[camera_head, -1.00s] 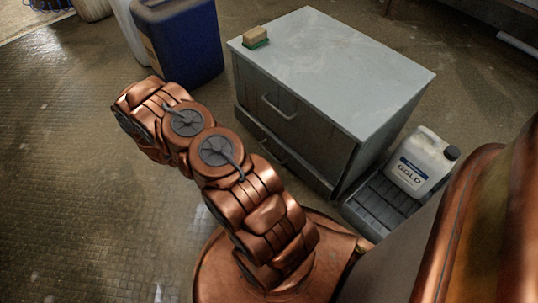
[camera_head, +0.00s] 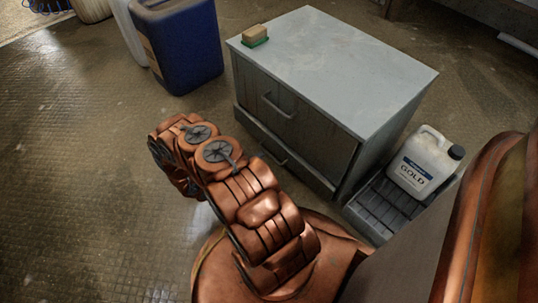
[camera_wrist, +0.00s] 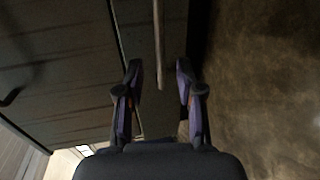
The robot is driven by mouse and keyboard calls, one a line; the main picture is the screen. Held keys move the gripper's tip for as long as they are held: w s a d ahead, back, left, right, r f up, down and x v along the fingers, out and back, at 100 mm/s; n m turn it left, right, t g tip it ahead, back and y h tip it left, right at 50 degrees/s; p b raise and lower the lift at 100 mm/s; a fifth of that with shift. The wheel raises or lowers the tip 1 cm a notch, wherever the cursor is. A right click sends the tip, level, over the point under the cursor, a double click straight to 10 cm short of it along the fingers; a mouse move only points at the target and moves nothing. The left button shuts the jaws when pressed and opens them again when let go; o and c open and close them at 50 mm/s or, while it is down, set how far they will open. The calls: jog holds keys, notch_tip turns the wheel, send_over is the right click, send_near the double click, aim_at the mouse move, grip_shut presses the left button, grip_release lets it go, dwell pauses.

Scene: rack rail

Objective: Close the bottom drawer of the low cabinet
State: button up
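The low grey cabinet (camera_head: 345,65) has two drawers facing my arm. The bottom drawer (camera_head: 312,177) stands out slightly from the front below the upper drawer (camera_head: 310,130). Its bar handle (camera_head: 273,155) shows just beyond my arm, which hides part of the lower front. In the wrist view, my gripper (camera_wrist: 158,68) is open. The bottom drawer's handle (camera_wrist: 158,35) runs between the two fingers in the picture, with no visible contact; its depth relative to the fingertips is unclear. My gripper is hidden in the head view.
A sponge (camera_head: 255,36) lies on the cabinet top. A blue container (camera_head: 180,45) stands left of the cabinet. A white jug (camera_head: 422,165) rests on a dark tray (camera_head: 378,212) at the right. The floor on the left is clear.

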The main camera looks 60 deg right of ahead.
aim_at(269, 153)
jog(key=shift+b+x, duration=1.15)
jog(key=shift+x, duration=1.95)
jog(key=shift+c, duration=0.4)
grip_shut()
